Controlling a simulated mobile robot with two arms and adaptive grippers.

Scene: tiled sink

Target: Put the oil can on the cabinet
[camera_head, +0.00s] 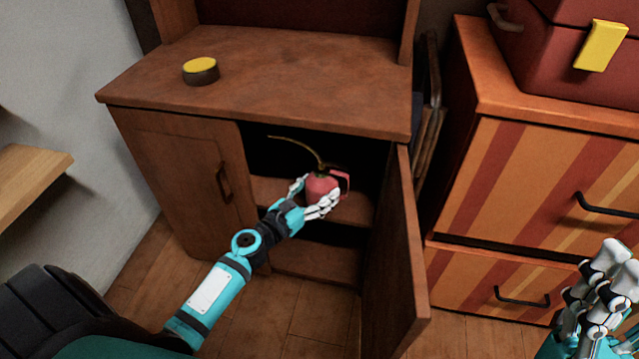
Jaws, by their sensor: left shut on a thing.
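The oil can (320,186) is red with a long thin curved spout pointing left and a handle on its right. My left gripper (318,203) is shut on the oil can, with its fingers around the body. The can is upright at the open right-hand side of the brown wooden cabinet (260,60), in front of or over an inner shelf; I cannot tell whether it touches the shelf. My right gripper (598,290) is at the lower right, away from the cabinet, and its opening is unclear.
The cabinet's right door (398,260) stands open toward me; its left door (180,185) is shut. A round black and yellow object (201,70) lies on the cabinet top, which is otherwise mostly clear. A striped drawer unit (530,190) bearing a red toolbox (550,50) stands at right.

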